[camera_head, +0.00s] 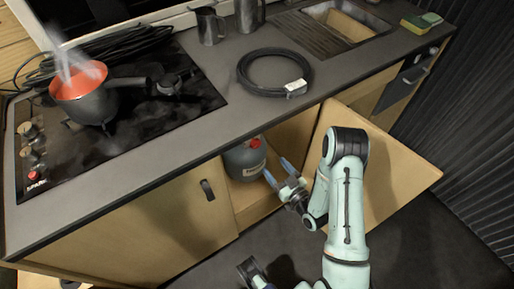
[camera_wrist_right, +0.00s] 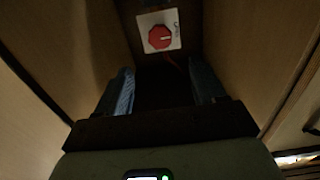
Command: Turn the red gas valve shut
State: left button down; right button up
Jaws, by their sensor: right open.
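The red gas valve (camera_wrist_right: 160,37) is an octagonal red knob on a white plate (camera_wrist_right: 174,22) at the back of the cabinet in the right wrist view. I cannot make it out in the head view. My right gripper (camera_head: 277,169) is at the open cabinet's mouth, beside a grey gas bottle (camera_head: 243,160) with a red top. In the right wrist view its two blue fingers (camera_wrist_right: 164,90) are apart with nothing between them, and the valve lies beyond them, untouched.
The open cabinet door (camera_head: 388,180) stands right of my right arm. Cabinet walls flank the gripper closely. On the counter are a steaming pot (camera_head: 95,102) on the hob (camera_head: 160,118), a coiled black hose (camera_head: 243,77), metal jugs (camera_head: 209,27) and a sink (camera_head: 345,22).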

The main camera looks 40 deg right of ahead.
aim_at(257, 145)
jog(key=w, duration=0.7)
jog(key=w+d+b, duration=0.1)
jog(key=w, duration=0.3)
jog(key=shift+w+d, duration=0.1)
jog(key=shift+w, duration=0.1)
pick_arm(q)
jog(key=shift+w+a+f, duration=0.45)
jog(key=shift+w+f, duration=0.15)
jog(key=shift+w, duration=0.1)
pick_arm(e)
jog(key=c, duration=1.1)
jog(key=shift+o, duration=0.2)
